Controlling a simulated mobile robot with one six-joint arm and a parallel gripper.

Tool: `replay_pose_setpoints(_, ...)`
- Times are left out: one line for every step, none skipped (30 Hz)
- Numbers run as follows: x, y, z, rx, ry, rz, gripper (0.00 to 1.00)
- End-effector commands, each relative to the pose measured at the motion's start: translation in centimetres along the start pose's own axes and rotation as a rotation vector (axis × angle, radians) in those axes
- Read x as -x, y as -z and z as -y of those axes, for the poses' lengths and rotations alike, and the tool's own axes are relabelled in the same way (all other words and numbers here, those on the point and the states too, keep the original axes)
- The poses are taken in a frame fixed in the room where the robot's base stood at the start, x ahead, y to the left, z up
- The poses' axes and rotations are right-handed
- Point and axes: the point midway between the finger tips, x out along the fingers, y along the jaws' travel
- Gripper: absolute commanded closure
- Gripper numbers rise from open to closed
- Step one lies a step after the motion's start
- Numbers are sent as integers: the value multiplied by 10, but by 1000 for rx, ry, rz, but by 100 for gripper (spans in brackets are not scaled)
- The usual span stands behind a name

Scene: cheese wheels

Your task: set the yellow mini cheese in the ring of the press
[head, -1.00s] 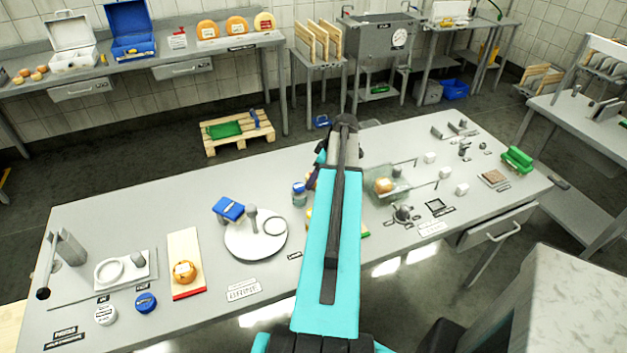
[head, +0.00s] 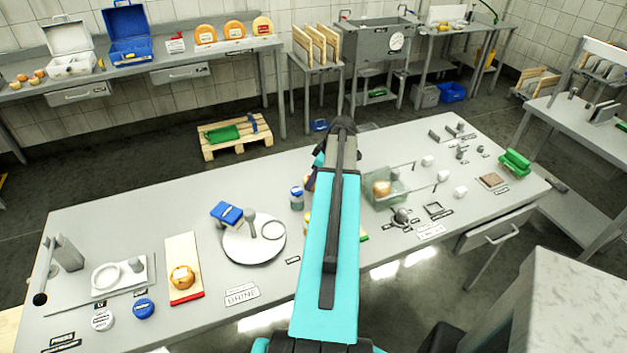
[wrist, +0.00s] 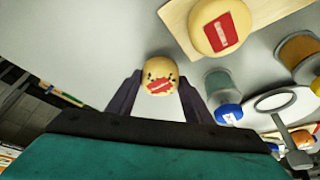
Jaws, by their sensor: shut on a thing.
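The yellow mini cheese (wrist: 160,78) with a red label is held between the two fingers of my gripper (wrist: 158,88) in the wrist view. In the head view my arm hides the cheese and most of my gripper, which is over the middle of the table. The press (head: 68,252) stands at the table's left end, a grey upright with a lever. Its ring (head: 106,277) is white, lies on a pale plate and looks empty. My gripper is well to the right of the ring.
An orange cheese (head: 182,277) sits on a red-edged board right of the press. A round white stand (head: 254,248) with a blue box is between it and my arm. A glass tub (head: 386,190) holds another cheese. A larger labelled cheese (wrist: 220,27) is near my gripper.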

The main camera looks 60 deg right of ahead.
Motion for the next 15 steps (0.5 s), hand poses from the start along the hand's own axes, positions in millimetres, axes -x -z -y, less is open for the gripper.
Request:
replay_pose_setpoints(2,1,0,0,-1,0,82)
replay_pose_setpoints(3,2,0,1,-1,0,82)
replay_pose_setpoints(6,2,0,1,-1,0,82)
replay_pose_setpoints(8,4,0,1,-2,-1,82)
replay_pose_setpoints(10,4,-1,1,-3,-1,82)
replay_pose_setpoints(14,6,0,2,-3,-1,82)
replay_pose_setpoints(16,7,0,2,-2,-1,82)
replay_pose_setpoints(19,8,0,1,-2,0,82)
replay_pose_setpoints(23,10,-1,1,-3,-1,82)
replay_pose_setpoints(26,11,-1,1,-4,-1,82)
replay_pose_setpoints(29,13,-1,1,-3,-1,82)
replay_pose_setpoints(34,14,-1,1,-2,-1,82)
replay_pose_setpoints(37,16,-1,1,-3,-1,82)
replay_pose_setpoints(41,17,-1,1,-4,-1,82)
replay_pose_setpoints(45,19,-1,1,-3,-1,82)
